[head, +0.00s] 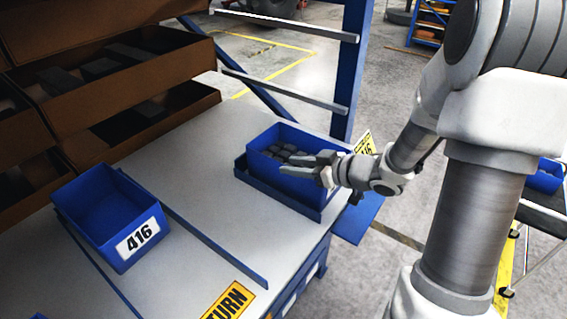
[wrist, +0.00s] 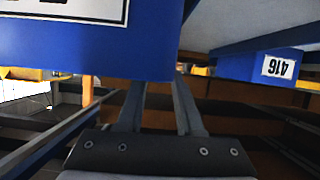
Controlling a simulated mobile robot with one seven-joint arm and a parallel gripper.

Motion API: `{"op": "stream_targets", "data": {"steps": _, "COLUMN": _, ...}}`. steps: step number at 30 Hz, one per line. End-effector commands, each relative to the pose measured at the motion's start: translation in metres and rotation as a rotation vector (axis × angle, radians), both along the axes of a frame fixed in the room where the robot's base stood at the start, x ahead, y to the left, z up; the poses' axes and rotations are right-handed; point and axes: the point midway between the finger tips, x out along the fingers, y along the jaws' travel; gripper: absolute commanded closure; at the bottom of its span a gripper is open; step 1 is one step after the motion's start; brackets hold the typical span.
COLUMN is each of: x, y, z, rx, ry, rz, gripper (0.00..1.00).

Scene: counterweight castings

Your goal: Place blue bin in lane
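A blue bin (head: 262,143) holding several grey castings stands on the right side of the table, at a low blue tray (head: 246,172). Its wall (wrist: 100,50) fills the upper left of the wrist view, with a white label (wrist: 60,8) cut off at the top. My gripper (head: 284,165) reaches in from the right over this bin's near side. Its two fingers are apart, with a gap between them (wrist: 158,95). The bin's edge hides the fingertips in the wrist view. Contact with the bin is unclear.
Another blue bin (head: 88,222), labelled 416, stands at left between low blue rails (head: 195,230); it also shows in the wrist view (wrist: 240,66). Brown shelf boxes (head: 120,85) stand at the back left. Blue rack posts (head: 352,70) rise behind. A yellow RETURN sign (head: 228,301) is at the front.

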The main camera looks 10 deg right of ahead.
Motion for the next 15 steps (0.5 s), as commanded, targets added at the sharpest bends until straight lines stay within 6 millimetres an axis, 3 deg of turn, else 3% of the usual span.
{"op": "stream_targets", "data": {"steps": 6, "x": -0.031, "y": -0.032, "z": 0.02, "rx": 0.0, "ry": 0.0, "rz": -0.005, "gripper": 0.65}}
{"op": "stream_targets", "data": {"steps": 15, "x": -0.052, "y": -0.051, "z": 0.03, "rx": 0.0, "ry": 0.0, "rz": -0.001, "gripper": 0.65}}
